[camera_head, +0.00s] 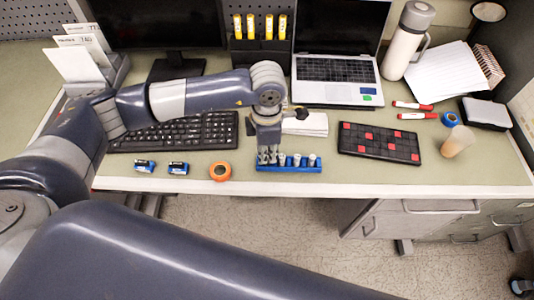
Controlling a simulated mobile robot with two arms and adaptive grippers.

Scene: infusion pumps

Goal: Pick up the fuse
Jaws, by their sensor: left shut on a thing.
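A blue rack (303,168) near the desk's front edge holds several small white-and-grey cylinders that look like fuses (297,160). My left gripper (268,157) points down over the left end of this rack. Its fingers are shut on a fuse there, which they mostly hide. I cannot tell whether that fuse is still seated in the rack. My right gripper is not in view.
A black-and-red grid board (380,143) lies right. A laptop (336,70) and a dark holder with yellow cylinders (260,52) stand behind.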

